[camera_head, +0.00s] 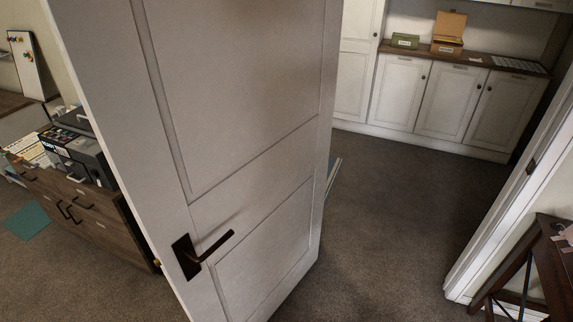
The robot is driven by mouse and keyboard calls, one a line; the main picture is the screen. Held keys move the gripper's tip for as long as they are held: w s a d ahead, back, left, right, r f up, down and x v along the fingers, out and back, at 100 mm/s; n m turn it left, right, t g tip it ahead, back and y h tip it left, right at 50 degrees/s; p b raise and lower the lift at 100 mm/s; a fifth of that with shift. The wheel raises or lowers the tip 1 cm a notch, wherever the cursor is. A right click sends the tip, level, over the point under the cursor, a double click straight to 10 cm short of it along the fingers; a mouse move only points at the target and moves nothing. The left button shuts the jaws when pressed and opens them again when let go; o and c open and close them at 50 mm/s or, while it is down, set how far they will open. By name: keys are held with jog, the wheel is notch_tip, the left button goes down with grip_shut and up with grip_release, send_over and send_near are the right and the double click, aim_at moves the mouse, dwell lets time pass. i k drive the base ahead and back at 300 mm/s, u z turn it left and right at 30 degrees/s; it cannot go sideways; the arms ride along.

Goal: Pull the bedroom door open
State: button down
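The white panelled door (240,110) fills the middle of the head view and stands open at an angle. A dark lever handle (210,246) on a square plate sits low on its face, near its left edge. A small brass-coloured latch piece (157,262) shows at that edge. A white door frame (512,185) stands on the right, with a dark plate (531,167) on it. A wide gap separates the door from this frame. My gripper is not in view, so its place relative to the handle does not show.
Carpet (400,205) lies clear between door and frame, reaching white cabinets (445,100) at the back. A dark wooden stand (535,270) is at the lower right. A wooden drawer unit (85,215) with office items on top stands left, behind the door.

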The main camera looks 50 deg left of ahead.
aim_at(210, 119)
jog(key=z, duration=0.35)
jog(key=k, duration=2.05)
jog(key=u, duration=1.9)
jog(key=i, duration=1.5)
